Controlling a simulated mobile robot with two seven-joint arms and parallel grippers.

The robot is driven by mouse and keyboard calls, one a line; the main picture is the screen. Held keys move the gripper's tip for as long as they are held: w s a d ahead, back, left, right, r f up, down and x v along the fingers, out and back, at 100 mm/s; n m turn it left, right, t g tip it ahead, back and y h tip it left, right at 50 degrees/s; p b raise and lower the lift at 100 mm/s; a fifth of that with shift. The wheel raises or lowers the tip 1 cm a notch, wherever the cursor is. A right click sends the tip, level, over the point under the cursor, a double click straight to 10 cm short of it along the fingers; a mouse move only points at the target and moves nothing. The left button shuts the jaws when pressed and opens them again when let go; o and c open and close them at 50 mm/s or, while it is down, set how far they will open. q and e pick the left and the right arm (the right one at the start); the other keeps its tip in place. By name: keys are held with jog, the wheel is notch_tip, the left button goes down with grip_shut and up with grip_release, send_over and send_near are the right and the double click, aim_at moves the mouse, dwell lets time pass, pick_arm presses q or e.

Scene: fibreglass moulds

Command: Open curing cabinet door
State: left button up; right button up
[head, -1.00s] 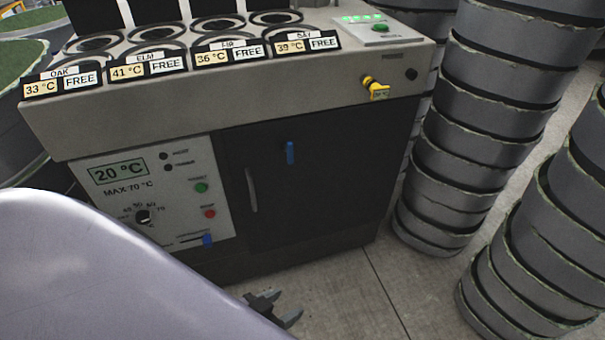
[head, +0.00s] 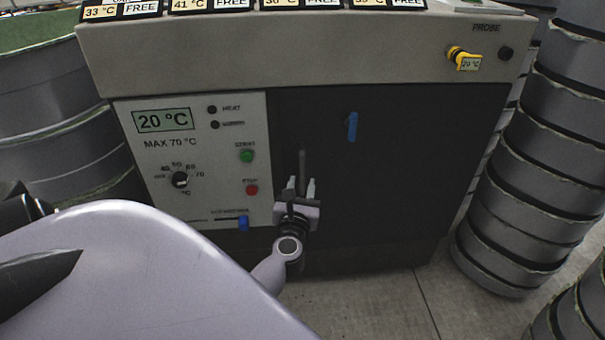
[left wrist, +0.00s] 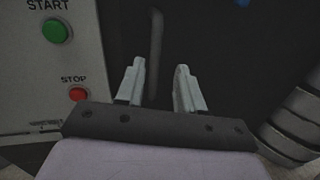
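The curing cabinet door (head: 400,180) is a dark panel on the cabinet front and looks shut. Its vertical grey handle (head: 302,165) is near the door's left edge; it also shows in the left wrist view (left wrist: 155,50), beyond and between the fingers. A blue latch-like piece (head: 352,126) sits near the door's top middle. My left gripper (head: 300,188) is open in front of the handle's lower part; in the left wrist view its two fingers (left wrist: 158,85) stand apart with nothing held. Whether they touch the handle I cannot tell. My right gripper is not in view.
The control panel (head: 205,212), reading 20 °C, is left of the door, with green and red buttons and a blue slider (head: 243,223). A yellow probe (head: 463,59) sits top right. Stacked grey moulds (head: 545,130) stand right of the cabinet. Floor (head: 390,300) shows in front.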

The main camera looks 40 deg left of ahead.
aim_at(302, 171)
pick_arm(q)
jog(key=shift+w+a+f+n+g, duration=0.3)
jog(key=shift+a+n, duration=0.2)
jog(key=shift+n, duration=0.2)
jog(key=b+x, duration=0.1)
jog(key=x, duration=0.5)
jog(key=shift+w+a+r, duration=0.1)
jog(key=shift+w+a, duration=0.1)
grip_shut()
